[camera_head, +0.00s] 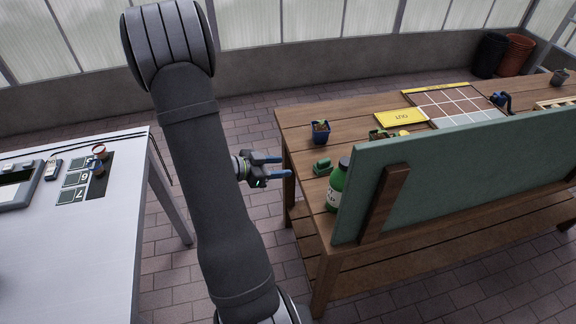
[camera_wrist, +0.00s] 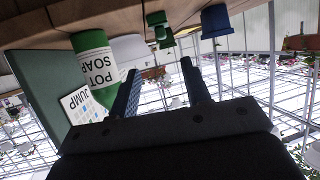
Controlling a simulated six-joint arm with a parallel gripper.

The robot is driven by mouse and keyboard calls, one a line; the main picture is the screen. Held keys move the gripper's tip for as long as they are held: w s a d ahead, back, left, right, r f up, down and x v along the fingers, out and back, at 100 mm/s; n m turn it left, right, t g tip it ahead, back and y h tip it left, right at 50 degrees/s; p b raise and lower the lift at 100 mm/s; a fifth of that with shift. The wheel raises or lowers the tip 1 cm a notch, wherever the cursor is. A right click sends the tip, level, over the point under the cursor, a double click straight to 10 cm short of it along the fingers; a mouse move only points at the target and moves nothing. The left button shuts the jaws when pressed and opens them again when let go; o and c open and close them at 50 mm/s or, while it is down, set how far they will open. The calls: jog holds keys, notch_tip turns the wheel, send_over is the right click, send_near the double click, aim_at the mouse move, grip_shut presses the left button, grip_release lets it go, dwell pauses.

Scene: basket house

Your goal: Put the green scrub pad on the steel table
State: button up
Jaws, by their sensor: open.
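The green scrub pad (camera_head: 322,166), a small block with a raised grip, sits near the left end of the wooden bench. It also shows in the wrist view (camera_wrist: 159,28), where the picture is upside down. My gripper (camera_head: 282,166) is open and empty, just off the bench's left end, with its fingers pointing at the pad and a gap between. In the wrist view the two blue fingers (camera_wrist: 162,70) are spread apart, with the pad beyond them. The steel table (camera_head: 95,245) stands at the left, across a floor gap from the bench.
A green soap bottle (camera_head: 335,188) stands close to the pad, beside a green upright board (camera_head: 450,170). A blue plant pot (camera_head: 320,134) is behind the pad. The steel table holds number cards (camera_head: 71,196), a small pot (camera_head: 100,152) and a scale-like device (camera_head: 20,185); its front is bare.

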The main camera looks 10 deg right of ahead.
dwell(0.4)
send_near(321, 161)
jog(key=x, duration=0.7)
jog(key=shift+d, duration=0.45)
jog(key=x, duration=0.5)
jog(key=shift+f, duration=0.3)
jog(key=c, duration=0.8)
jog(key=shift+r, duration=0.1)
